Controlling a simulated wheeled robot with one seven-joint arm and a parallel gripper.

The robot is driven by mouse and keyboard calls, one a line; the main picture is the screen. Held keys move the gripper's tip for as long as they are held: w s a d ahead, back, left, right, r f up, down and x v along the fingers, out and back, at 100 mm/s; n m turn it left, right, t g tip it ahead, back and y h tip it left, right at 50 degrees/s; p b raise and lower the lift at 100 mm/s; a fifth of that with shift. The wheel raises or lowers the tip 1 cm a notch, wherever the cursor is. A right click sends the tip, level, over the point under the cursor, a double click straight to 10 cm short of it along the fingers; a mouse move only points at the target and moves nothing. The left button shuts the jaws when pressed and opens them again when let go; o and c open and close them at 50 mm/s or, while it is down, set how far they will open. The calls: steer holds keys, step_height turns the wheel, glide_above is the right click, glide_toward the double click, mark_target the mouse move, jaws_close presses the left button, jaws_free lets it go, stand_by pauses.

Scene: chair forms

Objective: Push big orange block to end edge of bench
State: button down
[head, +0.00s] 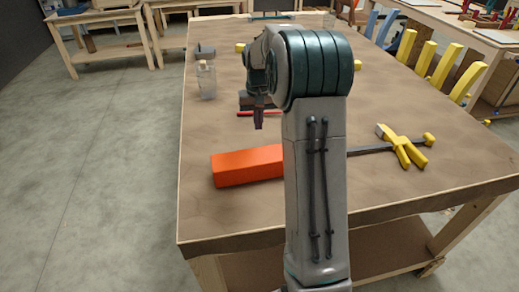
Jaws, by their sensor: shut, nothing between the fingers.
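The big orange block (246,166) lies on the wooden bench (224,218) near its front left part. Its right end is hidden behind my arm. My gripper (258,124) points down above the bench, beyond the block in the picture and apart from it. It is shut and holds nothing. The bench's front edge and left edge both show, with bare top between them and the block.
A yellow-and-black clamp (403,147) lies right of my arm. A thin red item (246,113) lies by my gripper. A clear bottle (207,80) stands at the left edge. Yellow curved pieces (442,66) stand along the right side. The floor at left is clear.

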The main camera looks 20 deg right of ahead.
mark_target(260, 150)
step_height(260, 150, down, 7)
steer(key=shift+s+f+p, duration=0.1)
steer(key=shift+f+p, duration=0.1)
steer(key=shift+p, duration=0.25)
steer(key=shift+s+a+f+p, duration=0.2)
steer(key=shift+s, duration=0.4)
steer(key=shift+s+a+f+p, duration=0.15)
steer(key=shift+s+p, duration=0.05)
steer(key=shift+s, duration=0.4)
steer(key=shift+s+a+f, duration=0.1)
steer(key=shift+s+a, duration=0.05)
steer(key=shift+s, duration=0.55)
